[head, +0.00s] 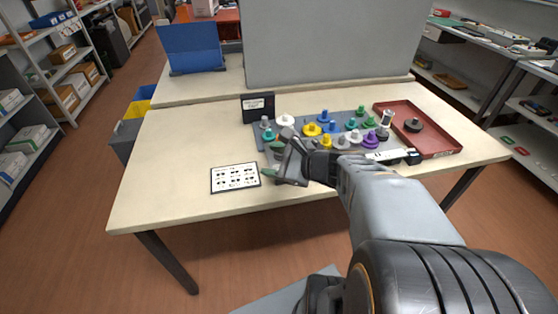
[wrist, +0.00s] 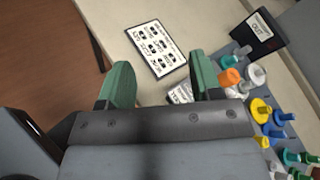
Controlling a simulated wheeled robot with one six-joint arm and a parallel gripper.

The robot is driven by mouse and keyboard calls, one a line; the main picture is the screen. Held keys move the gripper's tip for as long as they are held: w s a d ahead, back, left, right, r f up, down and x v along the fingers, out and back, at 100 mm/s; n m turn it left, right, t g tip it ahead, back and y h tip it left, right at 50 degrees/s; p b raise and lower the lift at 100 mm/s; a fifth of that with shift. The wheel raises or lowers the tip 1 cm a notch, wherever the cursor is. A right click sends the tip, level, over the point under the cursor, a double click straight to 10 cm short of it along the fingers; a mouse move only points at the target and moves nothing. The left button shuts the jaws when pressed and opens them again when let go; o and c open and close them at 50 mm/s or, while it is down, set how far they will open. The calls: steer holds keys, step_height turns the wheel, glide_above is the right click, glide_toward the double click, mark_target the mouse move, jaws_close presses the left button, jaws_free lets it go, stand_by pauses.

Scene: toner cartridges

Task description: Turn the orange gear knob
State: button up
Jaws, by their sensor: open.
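The orange gear knob (wrist: 229,77) shows in the wrist view, just right of the right finger and outside the gap between the fingers. In the head view I cannot make it out; my gripper and arm cover that part of the board. My gripper (wrist: 161,78) is open, with its two green fingers apart and no object held between them. In the head view my gripper (head: 273,163) is over the table at the left front part of the blue-grey board (head: 256,127). Whether a finger touches the orange knob cannot be told.
Several coloured knobs, including a yellow one (wrist: 261,110) and a teal one (wrist: 232,62), stand close together on the board. A black sign (head: 258,107) stands behind. A printed card (head: 235,177) lies left. A red tray (head: 447,146) is at right. The table's left side is clear.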

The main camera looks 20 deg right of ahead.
steer(key=w+d+f+m+t+h+b, duration=0.3)
steer(key=d+f+m+t+h+b, duration=0.25)
steer(key=d+m, duration=0.55)
steer(key=shift+t+y, duration=0.35)
steer(key=x, duration=0.8)
steer(key=b+x, duration=0.1)
steer(key=x, duration=0.4)
steer(key=shift+a+f, duration=0.2)
steer(key=shift+f, duration=0.15)
steer(key=c, duration=0.9)
steer(key=n+y, duration=0.1)
steer(key=y, duration=0.1)
steer(key=n+g+y+p, duration=0.1)
steer(key=n+y, duration=0.1)
steer(key=shift+a+r, duration=0.1)
steer(key=shift+r, duration=0.05)
steer(key=shift+s+a+n+g+y+p, duration=0.15)
steer(key=shift+n+g+y+p, duration=0.4)
steer(key=shift+n+g+y, duration=0.55)
